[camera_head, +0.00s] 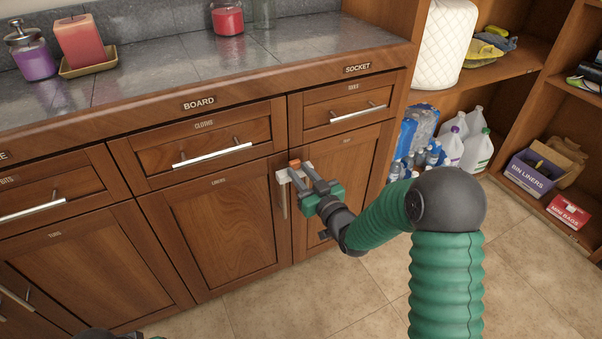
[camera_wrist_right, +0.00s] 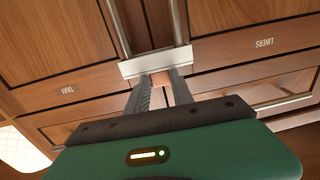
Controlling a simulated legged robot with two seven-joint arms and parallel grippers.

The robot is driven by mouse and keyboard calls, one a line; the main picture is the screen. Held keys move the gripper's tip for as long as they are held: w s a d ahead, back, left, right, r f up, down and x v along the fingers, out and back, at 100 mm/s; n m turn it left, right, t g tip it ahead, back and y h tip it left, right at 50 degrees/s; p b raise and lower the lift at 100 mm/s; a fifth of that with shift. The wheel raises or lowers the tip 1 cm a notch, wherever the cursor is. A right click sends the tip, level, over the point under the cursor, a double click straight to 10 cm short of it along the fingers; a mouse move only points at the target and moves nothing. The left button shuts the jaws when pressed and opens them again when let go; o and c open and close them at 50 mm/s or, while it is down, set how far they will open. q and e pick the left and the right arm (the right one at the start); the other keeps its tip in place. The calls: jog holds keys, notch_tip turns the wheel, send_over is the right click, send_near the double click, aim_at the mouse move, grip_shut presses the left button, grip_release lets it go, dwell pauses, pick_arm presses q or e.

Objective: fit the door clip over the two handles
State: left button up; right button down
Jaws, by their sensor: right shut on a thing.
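The door clip has a pale plate (camera_head: 283,175) and an orange block (camera_head: 295,163). My right gripper (camera_head: 302,173) is shut on the orange block at the top of two neighbouring cabinet doors. In the right wrist view, the block sits between the fingers (camera_wrist_right: 159,83), and the plate (camera_wrist_right: 158,62) spans the ends of two vertical bar handles, one handle (camera_wrist_right: 115,25) at left and the other (camera_wrist_right: 180,22) at right. In the head view, a handle (camera_head: 283,201) hangs below the plate. I cannot tell whether the plate is seated around the handles or only touching them.
Drawers with horizontal bar handles (camera_head: 212,156) (camera_head: 357,113) sit just above the doors. The countertop (camera_head: 150,72) holds candles and jars. Shelves with bottles (camera_head: 452,147) and boxes (camera_head: 535,170) stand at right. The tiled floor (camera_head: 300,290) in front is clear.

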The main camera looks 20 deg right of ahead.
jog(key=shift+f, duration=0.2)
jog(key=c, duration=1)
grip_release()
jog(key=s+p, duration=0.3)
jog(key=s, duration=0.2)
jog(key=s+d+p, duration=0.1)
jog(key=s+p, duration=0.2)
jog(key=s, duration=0.3)
jog(key=s+d+p, duration=0.1)
jog(key=s+p, duration=0.2)
jog(key=s, duration=0.2)
jog(key=shift+s+d, duration=0.25)
jog(key=shift+s, duration=0.1)
